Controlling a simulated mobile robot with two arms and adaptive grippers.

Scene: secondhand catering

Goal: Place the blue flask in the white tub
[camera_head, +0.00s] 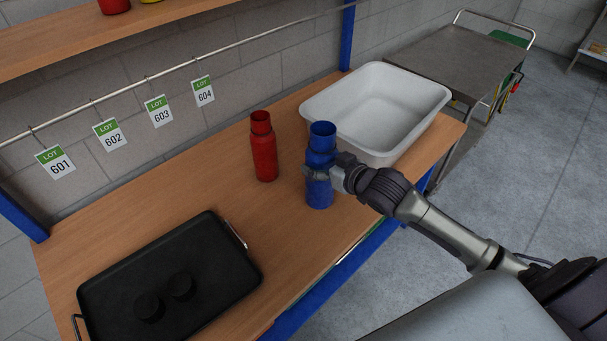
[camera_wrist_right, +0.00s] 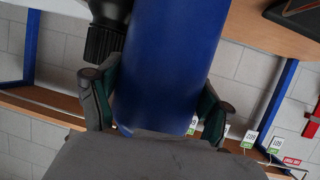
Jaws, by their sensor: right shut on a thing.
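The blue flask (camera_head: 320,158) is upright near the front right of the wooden table, in front of the white tub. My right gripper (camera_head: 317,172) is shut around its middle, reaching in from the right. In the right wrist view the blue flask (camera_wrist_right: 170,65) fills the space between the fingers of my right gripper (camera_wrist_right: 158,100). I cannot tell whether its base touches the table. The white tub (camera_head: 432,98) stands at the table's right end, behind and right of the flask, and looks empty. My left gripper is not in view.
A red flask (camera_head: 264,148) stands left of the blue one. A black tray (camera_head: 222,245) with two dark round pieces lies on the table (camera_head: 165,205) at front left. A shelf (camera_head: 70,42) and rail with lot tags are behind. A metal cart (camera_head: 460,58) stands beyond the tub.

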